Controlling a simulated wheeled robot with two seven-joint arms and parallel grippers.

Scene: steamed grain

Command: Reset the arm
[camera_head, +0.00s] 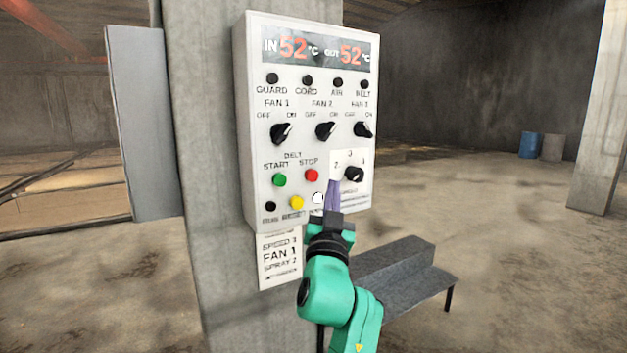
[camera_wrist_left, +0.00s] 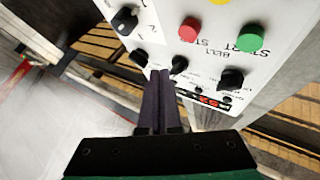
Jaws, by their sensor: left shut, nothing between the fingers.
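My left gripper (camera_head: 331,190) is in front of the lower right part of the white control panel (camera_head: 252,120). Its fingers are together and hold nothing. It also shows in the left wrist view (camera_wrist_left: 159,75), with its two dark fingers side by side. The fingertips are near the small selector knob (camera_head: 354,174) marked with numbers; I cannot tell whether they touch the panel. The arm is green and comes up from below. The gripper partly covers the panel's lower edge by the white button (camera_head: 318,198). My right gripper is not in view.
The panel hangs on a concrete pillar (camera_head: 205,260). It has three fan knobs, a green start button (camera_head: 279,180) and a red stop button (camera_head: 312,175). A paper note (camera_head: 279,258) hangs below. A grey bench (camera_head: 405,275) stands behind my arm. Floor at the right is open.

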